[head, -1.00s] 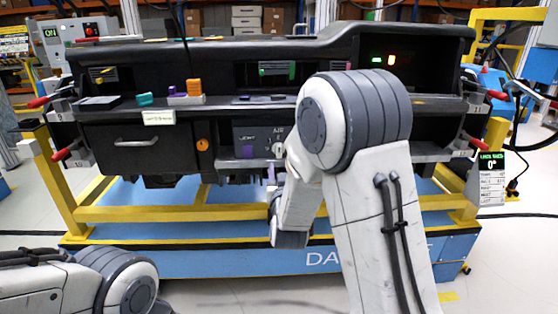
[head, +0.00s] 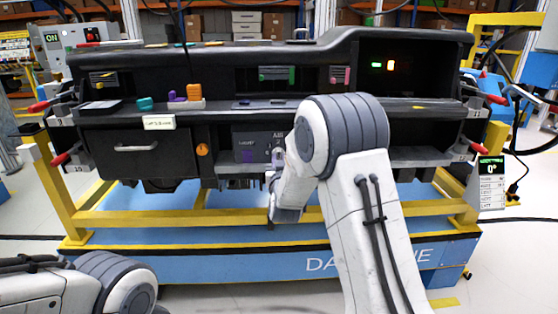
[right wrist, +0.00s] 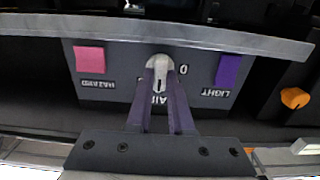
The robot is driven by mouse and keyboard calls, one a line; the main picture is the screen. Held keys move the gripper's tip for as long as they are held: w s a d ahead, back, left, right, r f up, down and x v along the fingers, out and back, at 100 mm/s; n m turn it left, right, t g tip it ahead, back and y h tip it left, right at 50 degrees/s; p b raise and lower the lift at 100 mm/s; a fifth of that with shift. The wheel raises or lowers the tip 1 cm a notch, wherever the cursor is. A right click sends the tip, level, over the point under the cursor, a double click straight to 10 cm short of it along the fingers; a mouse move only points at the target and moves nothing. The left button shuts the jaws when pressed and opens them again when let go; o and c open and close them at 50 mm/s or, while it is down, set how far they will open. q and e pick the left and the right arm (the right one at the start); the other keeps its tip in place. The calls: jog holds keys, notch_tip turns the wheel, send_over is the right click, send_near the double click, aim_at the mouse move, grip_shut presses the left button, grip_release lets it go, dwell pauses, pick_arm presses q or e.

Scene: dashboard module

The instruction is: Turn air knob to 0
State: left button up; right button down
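The light grey air knob (right wrist: 161,64) sits on the dark control panel (right wrist: 112,62), which appears upside down in the right wrist view. My right gripper (right wrist: 161,82) has its two dark purple fingers on either side of the knob's handle, apparently touching it. The handle lies toward the AIR label, with the 0 mark (right wrist: 184,69) to the right of the knob, off the handle's line. In the head view, my right forearm and wrist largely cover the knob and fingers. My left arm shows at the lower left, but its gripper is out of frame.
A pink HAZARD button (right wrist: 89,58) and a purple LIGHT button (right wrist: 228,70) flank the knob. A grey ledge (right wrist: 210,36) runs close along the panel. An orange knob (head: 202,150) is left of the panel. A yellow frame (head: 180,217) lies below.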

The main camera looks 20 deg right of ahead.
dwell(0.4)
jog(key=n, duration=0.4)
jog(key=n+p, duration=0.1)
jog(key=n, duration=0.3)
jog(key=shift+n, duration=0.3)
jog(key=n+p, duration=0.1)
jog(key=n, duration=0.4)
jog(key=shift+a, duration=0.1)
jog(key=shift+f+n+p, duration=0.1)
jog(key=shift+n+p, duration=0.35)
jog(key=shift+n, duration=1.65)
jog(key=c, duration=0.8)
grip_release()
